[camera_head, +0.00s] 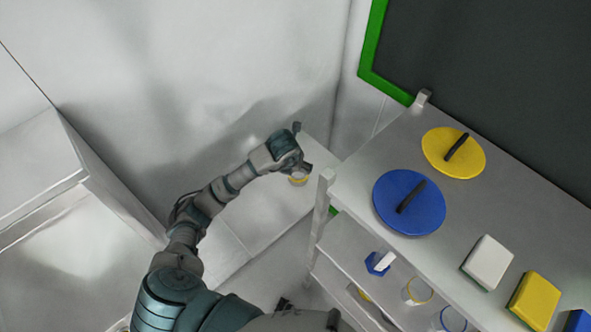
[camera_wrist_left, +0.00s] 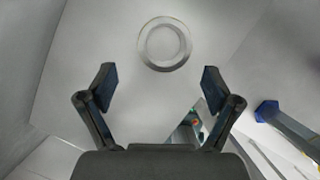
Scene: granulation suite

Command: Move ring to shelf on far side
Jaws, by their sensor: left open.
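A pale grey ring (camera_wrist_left: 140,45) lies flat on a pale surface in the left wrist view, ahead of the fingertips and centred between them. My left gripper (camera_wrist_left: 158,82) is open and empty, apart from the ring. In the head view my left gripper (camera_head: 302,148) is over a low pale ledge by the wall. My right gripper is not clearly in view.
A shelf rack (camera_head: 340,188) stands at right. Its top holds a blue disc (camera_head: 392,213), a yellow disc (camera_head: 471,163) and several blocks. A lower shelf (camera_head: 345,240) holds a blue hexagonal piece (camera_head: 373,263) and clear cups. A white cabinet (camera_head: 50,165) stands at left.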

